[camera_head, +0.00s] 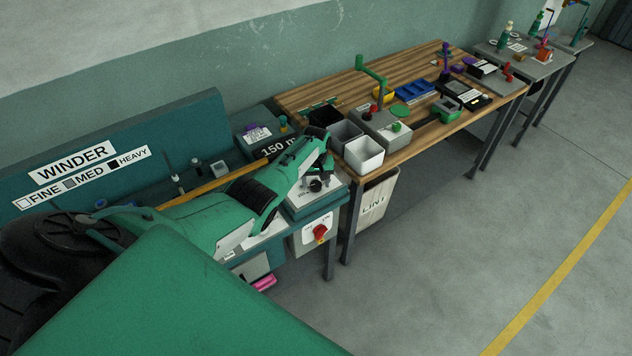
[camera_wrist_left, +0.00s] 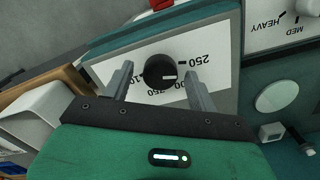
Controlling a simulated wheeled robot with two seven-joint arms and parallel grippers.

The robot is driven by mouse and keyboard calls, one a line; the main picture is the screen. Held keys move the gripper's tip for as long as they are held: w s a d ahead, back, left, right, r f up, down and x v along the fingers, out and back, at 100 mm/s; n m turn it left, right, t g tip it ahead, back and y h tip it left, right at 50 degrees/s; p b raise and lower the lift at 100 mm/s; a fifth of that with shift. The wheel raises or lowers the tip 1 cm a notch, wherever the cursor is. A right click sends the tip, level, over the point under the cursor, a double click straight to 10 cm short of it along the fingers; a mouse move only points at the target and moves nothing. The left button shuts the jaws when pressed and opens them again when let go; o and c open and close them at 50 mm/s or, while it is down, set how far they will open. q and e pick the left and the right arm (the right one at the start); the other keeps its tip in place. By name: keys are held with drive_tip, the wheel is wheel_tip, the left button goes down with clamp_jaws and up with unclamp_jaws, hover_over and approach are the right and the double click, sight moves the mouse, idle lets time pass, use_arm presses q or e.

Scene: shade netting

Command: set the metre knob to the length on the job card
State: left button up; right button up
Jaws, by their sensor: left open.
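The metre knob (camera_wrist_left: 160,71) is round and black with a short white mark, on a white dial plate (camera_wrist_left: 112,69) with printed numbers. My left gripper (camera_wrist_left: 159,74) is open, one finger on each side of the knob; contact is not clear. In the head view the knob (camera_head: 316,185) is partly behind the gripper. The job card (camera_head: 279,146) reads 150 m, partly covered.
A red rotary switch (camera_head: 320,232) sits on the winder's front. A second dial (camera_wrist_left: 297,28) marked MED and HEAVY is beside the metre dial. White bin (camera_head: 364,156) and grey bin (camera_head: 344,134) stand on the wooden bench (camera_head: 330,80) nearby. The floor at right is clear.

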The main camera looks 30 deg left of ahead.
sight(316, 184)
use_arm(q)
drive_tip(key=shift+r, duration=0.1)
drive_tip(key=shift+r, duration=0.3)
wheel_tip(316, 184, up, 13)
drive_tip(key=b, duration=0.1)
drive_tip(key=shift+b, duration=0.35)
idle(0.3)
